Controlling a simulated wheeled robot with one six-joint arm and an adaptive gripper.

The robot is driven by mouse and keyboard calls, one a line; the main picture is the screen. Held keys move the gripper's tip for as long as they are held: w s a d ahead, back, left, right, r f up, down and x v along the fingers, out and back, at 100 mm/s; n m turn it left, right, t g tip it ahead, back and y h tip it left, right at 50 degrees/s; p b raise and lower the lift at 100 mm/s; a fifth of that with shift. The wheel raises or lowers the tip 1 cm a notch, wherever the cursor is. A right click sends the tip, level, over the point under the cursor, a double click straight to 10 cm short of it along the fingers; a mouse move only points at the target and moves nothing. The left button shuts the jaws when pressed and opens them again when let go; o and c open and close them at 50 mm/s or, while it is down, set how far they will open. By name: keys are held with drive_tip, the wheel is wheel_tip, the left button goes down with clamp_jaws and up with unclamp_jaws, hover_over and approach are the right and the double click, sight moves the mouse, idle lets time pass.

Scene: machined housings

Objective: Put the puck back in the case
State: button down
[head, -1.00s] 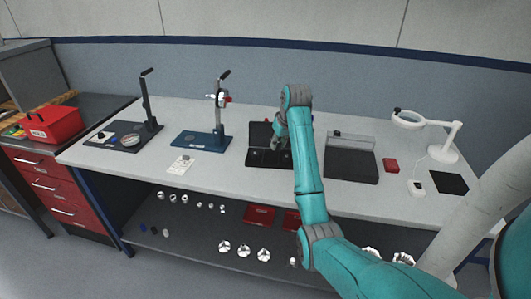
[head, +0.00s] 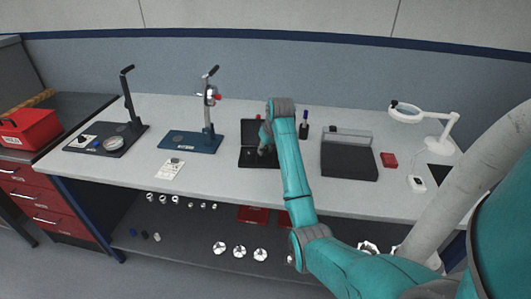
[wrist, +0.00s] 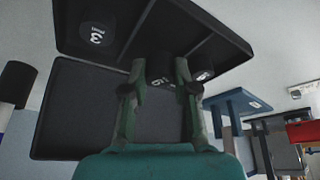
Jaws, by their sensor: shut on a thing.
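The open black case (head: 246,159) stands on the bench with its lid (head: 250,130) raised at the back. In the wrist view the case's divided part (wrist: 225,42) is at the top and its lid (wrist: 85,110) below. My gripper (wrist: 160,72), also in the head view (head: 265,146), is shut on a dark puck (wrist: 162,84) with white marking. The held puck is at the middle compartment; I cannot tell whether it touches the bottom. A puck marked 3 (wrist: 97,32) sits in the left compartment, and another puck (wrist: 203,70) shows at the right.
A grey-black bin (head: 348,160) stands right of the case, with a dark bottle (head: 304,130) behind my arm. A blue stand (head: 190,140) is to the left, with a white card (head: 171,168) in front. A magnifier lamp (head: 408,112) stands far right.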

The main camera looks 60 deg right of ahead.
drive_tip(key=shift+f, duration=0.9)
drive_tip(key=c, duration=1.2)
unclamp_jaws()
drive_tip(key=shift+f, duration=0.1)
